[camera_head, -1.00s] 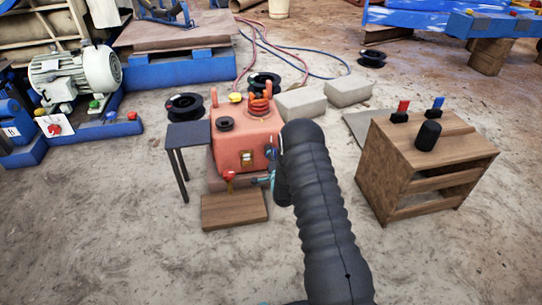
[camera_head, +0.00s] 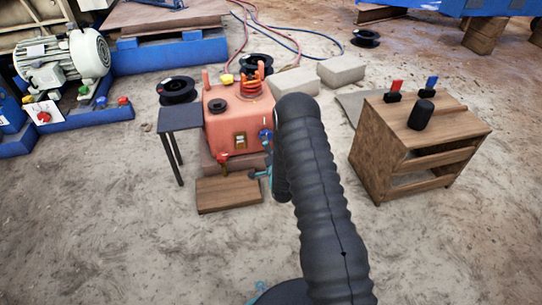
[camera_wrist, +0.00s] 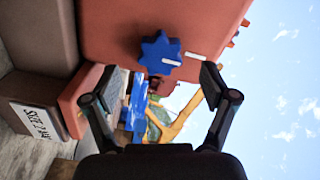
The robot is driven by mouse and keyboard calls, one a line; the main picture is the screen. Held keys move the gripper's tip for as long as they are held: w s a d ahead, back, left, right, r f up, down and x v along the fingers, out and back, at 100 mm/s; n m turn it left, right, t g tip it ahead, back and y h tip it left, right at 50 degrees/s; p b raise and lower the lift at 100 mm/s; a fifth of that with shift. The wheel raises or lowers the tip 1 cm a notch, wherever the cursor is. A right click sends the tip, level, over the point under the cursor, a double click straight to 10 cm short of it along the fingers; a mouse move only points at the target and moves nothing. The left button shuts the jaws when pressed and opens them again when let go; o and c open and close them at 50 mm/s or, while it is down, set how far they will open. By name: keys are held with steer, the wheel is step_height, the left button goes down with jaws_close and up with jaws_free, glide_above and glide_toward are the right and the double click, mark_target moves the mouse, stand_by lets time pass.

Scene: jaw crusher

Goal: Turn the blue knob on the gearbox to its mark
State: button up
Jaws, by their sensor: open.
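The orange gearbox (camera_head: 225,128) stands in the middle of the head view. The blue knob (camera_head: 265,134) is on its right side, partly beside my arm. In the wrist view the lobed blue knob (camera_wrist: 158,48) carries a white line. A white mark (camera_wrist: 196,57) lies on the gearbox face to its right. The line and the mark look slightly out of line with each other. My gripper (camera_wrist: 158,80) is open and empty, its two fingers apart below the knob in the picture, not touching it. In the head view my arm mostly hides the gripper.
A small dark table (camera_head: 180,118) stands left of the gearbox, and a red handle (camera_head: 222,160) sits at its lower front. A wooden board (camera_head: 229,193) lies before it. A wooden shelf (camera_head: 385,150) with a black knob stands to the right. Bare ground lies in front.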

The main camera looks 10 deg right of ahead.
steer(key=s, duration=0.5)
steer(key=shift+s, duration=0.35)
